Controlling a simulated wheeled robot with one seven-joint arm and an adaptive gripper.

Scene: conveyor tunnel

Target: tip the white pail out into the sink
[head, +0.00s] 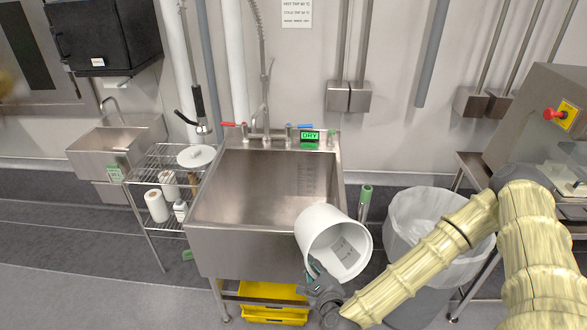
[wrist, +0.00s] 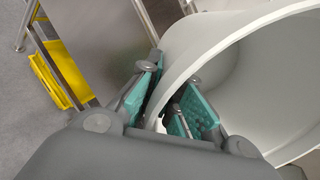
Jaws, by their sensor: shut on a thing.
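The white pail (head: 318,236) is in my gripper at the front right corner of the sink. It lies tilted on its side, its open mouth facing toward the camera and down to the right, away from the basin. A grey patch shows on its inner wall. The steel sink (head: 225,244) stands in the middle; its visible basin looks empty. My gripper (head: 318,276) is shut on the pail's rim; in the wrist view the teal finger pads (wrist: 170,105) sit on both sides of the pail wall (wrist: 220,50).
A bin with a clear liner (head: 408,222) stands right of the sink. A wire rack (head: 150,178) with rolls and a white lid (head: 196,156) stands left. A yellow crate (head: 272,296) is under the sink. Taps and a spray hose (head: 266,100) rise behind the basin.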

